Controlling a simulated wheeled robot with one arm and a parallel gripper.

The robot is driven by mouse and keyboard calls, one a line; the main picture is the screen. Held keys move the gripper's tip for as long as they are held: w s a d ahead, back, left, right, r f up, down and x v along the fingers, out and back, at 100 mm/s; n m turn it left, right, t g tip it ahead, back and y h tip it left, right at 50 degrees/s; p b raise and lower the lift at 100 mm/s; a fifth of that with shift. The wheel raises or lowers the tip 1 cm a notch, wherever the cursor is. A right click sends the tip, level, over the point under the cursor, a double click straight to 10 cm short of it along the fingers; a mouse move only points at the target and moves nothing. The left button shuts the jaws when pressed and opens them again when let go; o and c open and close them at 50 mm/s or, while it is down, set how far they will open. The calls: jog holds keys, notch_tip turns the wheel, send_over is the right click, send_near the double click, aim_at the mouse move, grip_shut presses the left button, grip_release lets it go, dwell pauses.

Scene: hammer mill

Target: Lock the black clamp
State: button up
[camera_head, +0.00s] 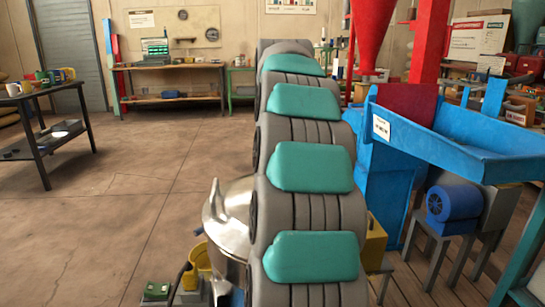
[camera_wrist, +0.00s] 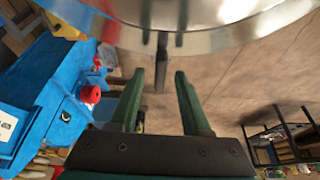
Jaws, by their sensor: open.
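In the wrist view, a dark upright bar, which looks like the black clamp (camera_wrist: 162,48), stands against the shiny metal rim of a vessel (camera_wrist: 230,30). My gripper (camera_wrist: 161,73) has its two green fingers apart. The bar's lower end shows in the gap between the fingertips. I cannot tell its depth, and no contact shows. In the head view, the silver vessel (camera_head: 232,222) is partly behind my arm. My gripper and the clamp are hidden there.
A blue machine (camera_head: 450,145) with a blue motor (camera_head: 453,203) stands at the right. A red knob (camera_wrist: 90,94) shows on blue in the wrist view. A dark table (camera_head: 50,120) stands left. The floor between is clear.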

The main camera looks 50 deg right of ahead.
jog(key=v, duration=0.7)
jog(key=shift+r, duration=0.25)
jog(key=shift+s+a, duration=0.1)
jog(key=shift+s, duration=0.05)
